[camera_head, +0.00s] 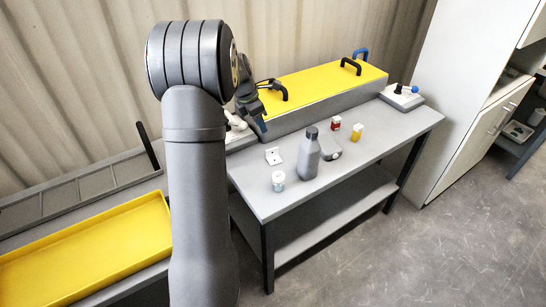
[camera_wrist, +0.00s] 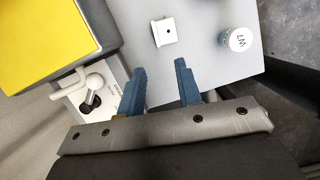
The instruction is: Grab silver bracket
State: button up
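The silver bracket (camera_head: 273,156) is a small, pale, angled plate with a hole. It sits on the grey table, left of the grey bottle. In the wrist view the bracket (camera_wrist: 165,32) lies beyond my fingertips, between their lines and apart from both. My gripper (camera_wrist: 158,77) has its two blue fingers spread with nothing between them. In the head view my gripper (camera_head: 256,112) is partly hidden behind my arm, near the yellow-lidded tank.
The yellow-lidded tank (camera_head: 320,86) runs along the back. A white lever unit (camera_wrist: 93,92) is left of my fingers.

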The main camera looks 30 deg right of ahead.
send_near(271, 150)
jog(key=x, duration=0.5)
jog(key=shift+s+d, duration=0.1)
jog(key=shift+s, duration=0.1)
jog(key=shift+w+x, duration=0.2)
jog(key=shift+x, duration=1.1)
jog(key=shift+w+x, duration=0.15)
jog(key=shift+x, duration=1.15)
grip_shut()
